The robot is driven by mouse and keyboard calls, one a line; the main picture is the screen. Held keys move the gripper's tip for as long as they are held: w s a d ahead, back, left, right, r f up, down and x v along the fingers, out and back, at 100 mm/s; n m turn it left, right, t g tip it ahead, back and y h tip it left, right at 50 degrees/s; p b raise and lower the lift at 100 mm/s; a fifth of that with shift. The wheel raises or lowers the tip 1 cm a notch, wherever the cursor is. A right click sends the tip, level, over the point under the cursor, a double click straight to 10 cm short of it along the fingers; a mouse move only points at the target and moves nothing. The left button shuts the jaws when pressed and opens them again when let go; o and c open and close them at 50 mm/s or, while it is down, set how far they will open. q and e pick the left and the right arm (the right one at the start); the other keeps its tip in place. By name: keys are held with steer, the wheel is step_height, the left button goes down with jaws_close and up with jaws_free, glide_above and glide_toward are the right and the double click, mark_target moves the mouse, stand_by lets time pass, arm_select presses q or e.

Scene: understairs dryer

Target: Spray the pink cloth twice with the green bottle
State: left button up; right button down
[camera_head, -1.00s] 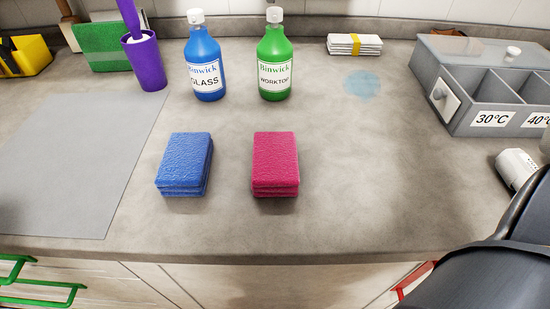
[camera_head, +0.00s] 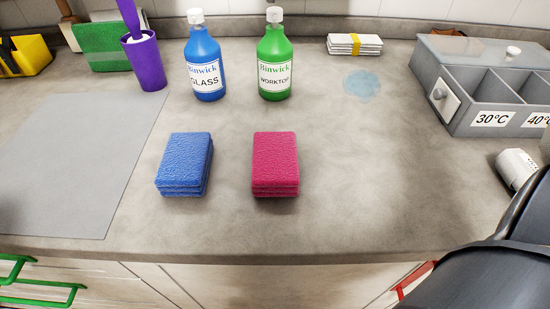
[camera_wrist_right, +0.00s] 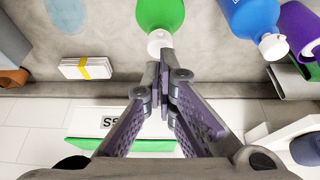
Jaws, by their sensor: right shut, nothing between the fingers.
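The green bottle (camera_head: 274,62) stands upright at the back of the worktop, with a white cap and a label reading WORKTOP. The pink cloth (camera_head: 275,162) lies folded in front of it, near the front edge. In the right wrist view the green bottle (camera_wrist_right: 160,16) is at the top centre, its white cap (camera_wrist_right: 159,41) just beyond my right gripper (camera_wrist_right: 163,68). That gripper is shut and empty, its fingertips close below the cap in the picture; I cannot tell whether they touch it. In the head view only my dark right arm shows, at lower right. My left gripper is not in view.
A blue bottle (camera_head: 204,66) stands left of the green one, and a blue cloth (camera_head: 184,164) lies left of the pink one. A purple holder (camera_head: 147,62) is at back left. A grey divided box (camera_head: 462,105) is at right. The worktop right of the pink cloth is clear.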

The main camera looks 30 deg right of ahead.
steer(key=shift+f, duration=0.1)
steer(key=shift+f, duration=1.05)
steer(key=shift+r, duration=1.15)
steer(key=shift+f, duration=0.15)
steer(key=shift+f, duration=1)
steer(key=shift+r, duration=1.15)
